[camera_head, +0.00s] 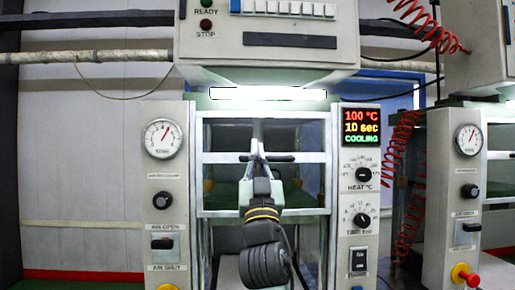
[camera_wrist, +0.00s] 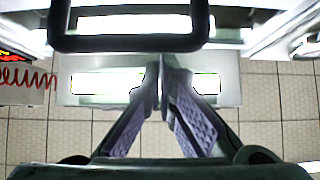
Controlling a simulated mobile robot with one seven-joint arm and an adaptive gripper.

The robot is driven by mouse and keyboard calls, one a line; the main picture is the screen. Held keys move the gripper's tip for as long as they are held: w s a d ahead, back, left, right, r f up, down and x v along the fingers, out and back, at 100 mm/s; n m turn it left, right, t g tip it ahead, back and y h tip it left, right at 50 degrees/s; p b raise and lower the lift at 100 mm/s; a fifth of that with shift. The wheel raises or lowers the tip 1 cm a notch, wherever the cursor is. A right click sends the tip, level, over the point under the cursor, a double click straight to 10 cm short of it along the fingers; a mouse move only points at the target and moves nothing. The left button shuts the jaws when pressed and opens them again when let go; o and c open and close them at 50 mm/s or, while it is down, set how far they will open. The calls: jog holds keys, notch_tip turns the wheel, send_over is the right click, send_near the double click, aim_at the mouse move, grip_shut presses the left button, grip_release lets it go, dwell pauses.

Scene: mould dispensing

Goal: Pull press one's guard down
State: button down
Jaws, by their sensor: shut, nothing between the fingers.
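Press one stands in the middle of the head view, with its guard (camera_head: 214,158), a pale-framed clear pane, across its front. The guard's dark handle (camera_head: 285,158) is partly hidden behind my gripper (camera_head: 257,146). In the wrist view the handle (camera_wrist: 130,43) is a black bar with bent ends across the top. My gripper (camera_wrist: 161,76) is shut with nothing between its fingers. Its fingertips lie just below the bar in that picture and do not hold it. I cannot tell whether they touch it.
Press one's display (camera_head: 361,127) reads 100 °C, 10 sec, COOLING. Its left panel has a gauge (camera_head: 162,138) and a black knob (camera_head: 162,200). A second press (camera_head: 449,190) stands at the right, with red coiled hoses (camera_head: 402,190) between. A tiled floor (camera_wrist: 270,120) shows below.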

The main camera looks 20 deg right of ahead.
jog(key=shift+f, duration=0.1)
notch_tip(320, 180, down, 27)
jog(key=b, duration=1.7)
jog(key=shift+b, duration=0.4)
jog(key=shift+w, duration=0.1)
